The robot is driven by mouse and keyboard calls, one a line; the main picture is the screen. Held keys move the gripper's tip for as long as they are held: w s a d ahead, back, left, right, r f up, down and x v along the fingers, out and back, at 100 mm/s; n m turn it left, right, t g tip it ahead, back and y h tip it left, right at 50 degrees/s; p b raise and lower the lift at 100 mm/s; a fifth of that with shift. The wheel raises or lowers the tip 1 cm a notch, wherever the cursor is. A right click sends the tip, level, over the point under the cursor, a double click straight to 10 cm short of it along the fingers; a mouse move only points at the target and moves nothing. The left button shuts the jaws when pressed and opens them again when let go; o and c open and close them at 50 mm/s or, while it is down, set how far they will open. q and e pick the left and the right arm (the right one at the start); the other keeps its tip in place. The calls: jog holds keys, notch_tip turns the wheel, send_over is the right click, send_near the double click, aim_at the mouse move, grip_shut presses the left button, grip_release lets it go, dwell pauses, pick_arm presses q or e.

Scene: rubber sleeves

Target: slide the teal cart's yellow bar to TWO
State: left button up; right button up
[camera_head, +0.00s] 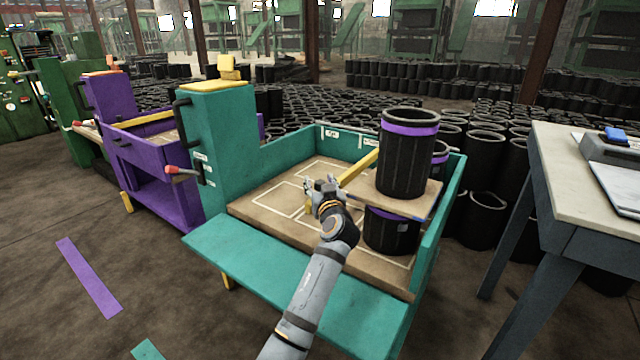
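The teal cart (222,150) stands in the middle, its wooden bed (270,208) marked with white outlines. The yellow bar (358,168) crosses the bed at a slant, its far end passing behind a black sleeve. My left gripper (309,190) is at the near part of the bar, on or right beside it. The gripper's body hides part of the bar, and I cannot tell whether the fingers are closed on it. Small white labels (330,133) sit on the cart's back wall, too small to read. My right gripper is out of view.
A black sleeve with a purple band (405,160) stands on a raised board (428,200) at the bed's right, above another sleeve (388,232). A purple cart (112,110) is left; a grey-legged table (570,180) is right. Many sleeves fill the back.

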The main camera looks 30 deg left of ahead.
pick_arm(q)
notch_tip(320, 180, up, 10)
dwell(0.6)
